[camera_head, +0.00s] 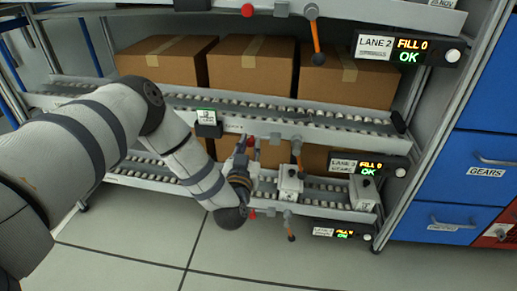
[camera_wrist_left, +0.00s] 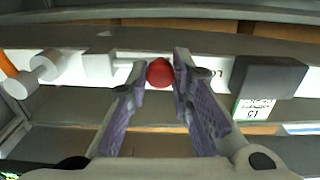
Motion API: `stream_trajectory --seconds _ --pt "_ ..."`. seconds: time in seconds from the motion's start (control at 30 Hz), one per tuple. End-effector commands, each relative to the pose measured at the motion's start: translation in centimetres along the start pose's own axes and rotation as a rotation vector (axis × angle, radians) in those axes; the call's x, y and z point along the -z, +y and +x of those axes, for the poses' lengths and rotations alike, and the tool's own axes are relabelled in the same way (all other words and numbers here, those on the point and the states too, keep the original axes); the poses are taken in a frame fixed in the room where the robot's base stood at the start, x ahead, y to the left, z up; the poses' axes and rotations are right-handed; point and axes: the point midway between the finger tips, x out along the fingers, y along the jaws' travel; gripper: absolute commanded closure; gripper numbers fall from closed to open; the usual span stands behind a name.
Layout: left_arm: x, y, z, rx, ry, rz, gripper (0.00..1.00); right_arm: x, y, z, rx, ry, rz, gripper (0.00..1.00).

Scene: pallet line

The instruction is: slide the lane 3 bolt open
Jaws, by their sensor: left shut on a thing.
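The lane 3 bolt has a red knob (camera_head: 250,141) on the front rail below the middle roller shelf. It also shows as a red ball (camera_wrist_left: 159,72) in the left wrist view. My left gripper (camera_head: 248,149) reaches up to it from below. In the left wrist view the purple-padded fingers of my left gripper (camera_wrist_left: 160,84) stand on either side of the knob, shut on it near their tips. A grey block (camera_head: 275,139) sits on the rail to the right of the knob. My right gripper is not in view.
An orange-handled lever (camera_head: 297,150) hangs right of the knob, and a dark tag box (camera_head: 207,118) sits to its left. The lane 3 display (camera_head: 367,165) reads FILL 0, OK. Cartons (camera_head: 251,62) stand on the shelf above. Blue drawers (camera_head: 484,160) are at the right.

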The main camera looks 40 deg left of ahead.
Motion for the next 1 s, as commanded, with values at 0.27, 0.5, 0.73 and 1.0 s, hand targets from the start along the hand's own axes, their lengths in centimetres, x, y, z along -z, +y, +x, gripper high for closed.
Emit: stream_trajectory --seconds 0.27,0.5,0.73,1.0 --pt "-0.1 -0.7 0.0 0.010 0.000 0.003 1.00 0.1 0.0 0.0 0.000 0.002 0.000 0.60" --pt "-0.1 -0.6 0.0 0.009 0.000 0.003 0.59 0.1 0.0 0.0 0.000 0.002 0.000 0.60" --pt "-0.1 -0.5 -0.5 0.005 -0.001 0.002 0.59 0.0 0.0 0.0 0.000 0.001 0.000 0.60" --pt "-0.2 -0.5 -5.9 0.006 -0.002 0.003 0.59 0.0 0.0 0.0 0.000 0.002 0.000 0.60"
